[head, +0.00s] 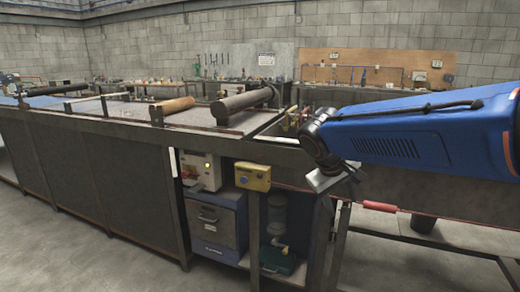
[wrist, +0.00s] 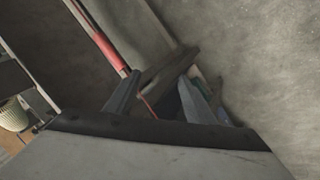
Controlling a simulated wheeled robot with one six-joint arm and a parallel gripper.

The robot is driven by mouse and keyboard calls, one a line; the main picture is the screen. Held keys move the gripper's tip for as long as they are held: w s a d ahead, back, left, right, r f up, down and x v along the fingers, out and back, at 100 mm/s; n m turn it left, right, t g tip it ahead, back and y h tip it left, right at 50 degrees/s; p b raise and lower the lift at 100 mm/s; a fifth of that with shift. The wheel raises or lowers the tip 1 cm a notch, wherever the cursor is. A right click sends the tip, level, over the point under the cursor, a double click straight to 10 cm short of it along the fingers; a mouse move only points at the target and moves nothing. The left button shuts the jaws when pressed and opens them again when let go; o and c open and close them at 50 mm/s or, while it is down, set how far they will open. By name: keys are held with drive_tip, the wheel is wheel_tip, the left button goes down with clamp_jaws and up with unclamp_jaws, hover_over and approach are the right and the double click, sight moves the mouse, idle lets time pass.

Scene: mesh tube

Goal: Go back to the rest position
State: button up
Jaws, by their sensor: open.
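My gripper (head: 336,180) is at the end of my blue arm, in the right half of the head view. It hangs in front of the long bench (head: 232,138), a little below the level of its top edge. In the wrist view my gripper (wrist: 158,97) has its two dark fingers apart. I see nothing held between them. Dark frame parts show behind the fingers there, and I cannot tell how far off they are.
The bench bears a thick grey tube (head: 243,104) and a brown roller (head: 173,106). A yellow box (head: 252,176) and a grey cabinet (head: 217,224) sit below its top. A red-gripped bar (head: 380,207) is right of my gripper. The floor in front (head: 120,268) is clear.

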drive_tip(key=s+d+f+m+y, duration=0.1)
drive_tip(key=s+d+f, duration=0.1)
drive_tip(key=s, duration=0.6)
drive_tip(key=s+d+f+m+y, duration=0.1)
drive_tip(key=s+f, duration=0.3)
drive_tip(key=s, duration=0.4)
drive_tip(key=s+d+f+m+t+y, duration=0.1)
drive_tip(key=s+d+f+y, duration=0.1)
drive_tip(key=s, duration=0.6)
drive_tip(key=shift+d+f+m, duration=0.4)
drive_tip(key=shift+d+f, duration=0.3)
drive_tip(key=shift+s, duration=0.1)
